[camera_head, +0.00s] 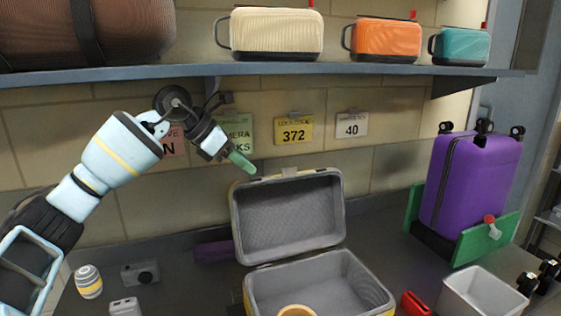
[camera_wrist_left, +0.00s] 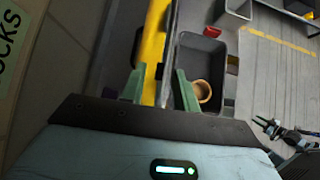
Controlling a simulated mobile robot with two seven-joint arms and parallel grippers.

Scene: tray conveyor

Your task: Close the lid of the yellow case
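The yellow case is open, with its grey-lined lid (camera_head: 288,218) raised and leaning back toward the wall. Its base (camera_head: 262,283) lies on the counter, and a tan round cup (camera_head: 297,311) shows inside it. In the left wrist view the lid's yellow outer side (camera_wrist_left: 153,48) and the base (camera_wrist_left: 217,48) appear. My left gripper (camera_head: 246,164) is just above the lid's upper left edge. Its green fingers (camera_wrist_left: 160,88) are apart, with the lid's edge in line between them. Whether they touch the lid cannot be told.
A purple suitcase (camera_head: 464,185) stands in a green holder at right. A white bin (camera_head: 486,292) and a red item (camera_head: 415,304) lie right of the case. A striped jar (camera_head: 88,281) and camera (camera_head: 140,272) stand left. A shelf (camera_head: 270,70) with several bags overhangs the counter.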

